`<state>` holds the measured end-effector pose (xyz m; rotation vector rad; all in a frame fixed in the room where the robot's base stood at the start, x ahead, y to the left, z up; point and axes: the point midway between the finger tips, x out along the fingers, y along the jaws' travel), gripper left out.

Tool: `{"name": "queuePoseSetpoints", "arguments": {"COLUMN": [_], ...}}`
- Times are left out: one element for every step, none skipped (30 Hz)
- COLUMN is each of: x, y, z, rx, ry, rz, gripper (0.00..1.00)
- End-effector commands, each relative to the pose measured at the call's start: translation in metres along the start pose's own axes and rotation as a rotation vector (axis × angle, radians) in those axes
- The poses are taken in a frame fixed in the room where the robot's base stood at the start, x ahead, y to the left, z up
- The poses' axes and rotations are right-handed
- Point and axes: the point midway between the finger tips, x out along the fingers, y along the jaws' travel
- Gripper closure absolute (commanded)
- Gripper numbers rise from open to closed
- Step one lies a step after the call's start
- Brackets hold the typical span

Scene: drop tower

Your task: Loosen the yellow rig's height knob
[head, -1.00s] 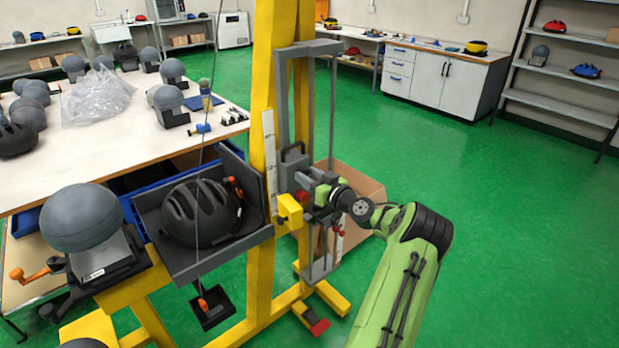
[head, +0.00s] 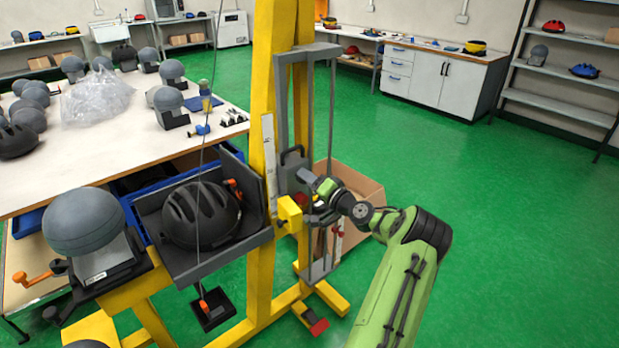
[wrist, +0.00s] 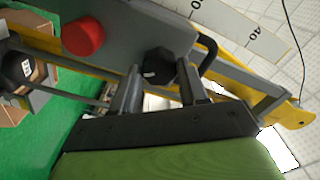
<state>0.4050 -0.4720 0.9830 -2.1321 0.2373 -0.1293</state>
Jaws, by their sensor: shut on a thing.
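The yellow rig (head: 262,290) stands upright in the head view with a grey carriage frame and a white scale (head: 269,150). In the wrist view a black knob (wrist: 157,64) with a small white mark sits on the grey carriage plate (wrist: 125,38), between the two fingers of my gripper (wrist: 158,86). My gripper is shut on this black knob. A red knob (wrist: 83,37) is on the same plate, to the left and apart from the fingers. In the head view my gripper (head: 312,183) is at the carriage and hides the black knob.
A grey tray (head: 200,262) with a black helmet (head: 200,214) sits left of the upright. A cardboard box (head: 362,183) stands on the floor behind my wrist. A white table (head: 100,150) with headforms is at left. The green floor at right is clear.

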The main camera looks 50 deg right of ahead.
Motion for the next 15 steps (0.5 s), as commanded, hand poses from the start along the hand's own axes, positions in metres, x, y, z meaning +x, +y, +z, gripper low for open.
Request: {"name": "queuePoseSetpoints", "arguments": {"x": [-0.0002,-0.0002,-0.0002,-0.0002,-0.0002,-0.0003,-0.0003,-0.0004,-0.0004,-0.0004,-0.0004,-0.0004,-0.0004,-0.0004,-0.0004], "y": [-0.0015,-0.0015,-0.0013,-0.0011,-0.0009,-0.0007,-0.0006,-0.0005,-0.0003,-0.0001,0.0001,0.0002,0.0003,0.0003,0.0003], "z": [-0.0015,-0.0015,-0.0016,-0.0015,-0.0015,-0.0016,-0.0016,-0.0017,-0.0017,-0.0017,-0.0016,-0.0015,-0.0015,-0.0015,-0.0015], "rx": [0.044,0.073,0.111,0.139,0.166,0.201,0.228,0.254,0.287,0.31,0.334,0.364,0.384,0.404,0.428], "ry": [0.001,0.001,0.001,0.001,0.001,0.001,0.001,0.001,0.001,0.001,0.001,0.001,0.001,0.001,0.001], "rz": [0.0,0.0,0.0,0.0,0.0,0.0,0.001,0.001,0.001,0.001,0.001,0.001,0.0,0.0,0.0], "gripper": [0.87,0.87,0.87,0.87,0.87,0.87,0.87,0.87,0.87,0.87,0.87,0.87,0.87,0.87,0.87]}}
